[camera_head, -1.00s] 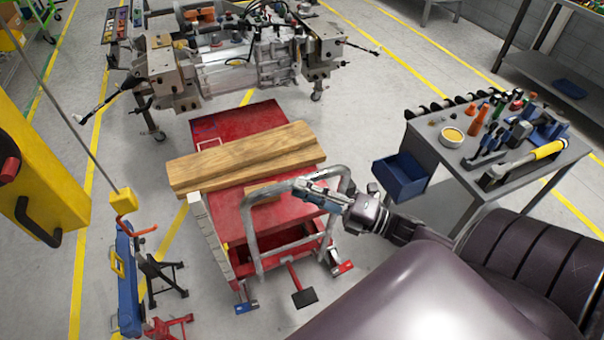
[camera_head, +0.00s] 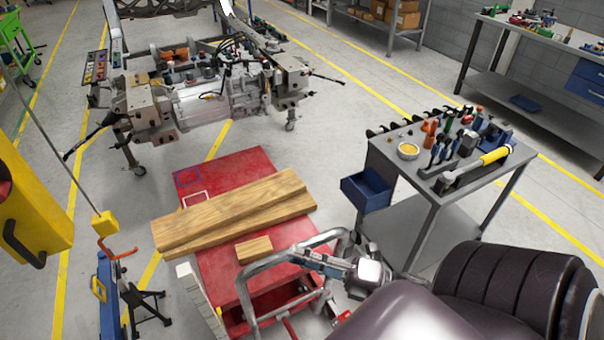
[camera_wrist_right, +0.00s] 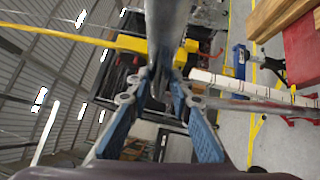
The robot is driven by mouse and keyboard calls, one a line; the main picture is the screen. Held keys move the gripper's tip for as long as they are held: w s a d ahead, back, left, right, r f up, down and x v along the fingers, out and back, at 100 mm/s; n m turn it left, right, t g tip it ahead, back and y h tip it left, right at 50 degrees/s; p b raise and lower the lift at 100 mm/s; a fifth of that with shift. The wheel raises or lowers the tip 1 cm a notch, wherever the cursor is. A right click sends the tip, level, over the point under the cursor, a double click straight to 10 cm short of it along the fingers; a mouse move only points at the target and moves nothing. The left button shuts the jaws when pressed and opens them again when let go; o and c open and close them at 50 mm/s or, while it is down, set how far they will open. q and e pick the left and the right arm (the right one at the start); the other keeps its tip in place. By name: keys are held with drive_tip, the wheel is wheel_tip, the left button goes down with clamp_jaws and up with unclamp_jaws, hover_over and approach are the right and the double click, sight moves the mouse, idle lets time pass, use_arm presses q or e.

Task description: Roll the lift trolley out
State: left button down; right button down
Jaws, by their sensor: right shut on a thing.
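The red lift trolley (camera_head: 219,276) stands on the floor in front of the chassis fixture (camera_head: 210,103), its far end close to the fixture. Two long wooden beams (camera_head: 232,212) lie across its top, with a small wooden block (camera_head: 254,249) nearer me. A grey tube handle (camera_head: 248,296) rises at its near end. My right gripper (camera_head: 318,261) is shut on the handle's upper right part. In the right wrist view the blue finger pads (camera_wrist_right: 166,98) sit on both sides of the grey tube. My left gripper is not in view.
A grey tool cart (camera_head: 408,204) with an open blue drawer (camera_head: 367,190) stands close to the trolley's right. A yellow column (camera_head: 35,210) and a blue stand (camera_head: 108,295) are at the left.

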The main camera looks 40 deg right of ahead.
drive_tip(key=shift+w+d+r, duration=0.15)
drive_tip(key=shift+w+r, duration=0.3)
drive_tip(key=shift+w, duration=0.4)
drive_tip(key=c, duration=2)
unclamp_jaws()
drive_tip(key=shift+o, duration=1.3)
drive_tip(key=shift+s, duration=0.45)
drive_tip(key=v, duration=1.2)
drive_tip(key=shift+f, duration=0.15)
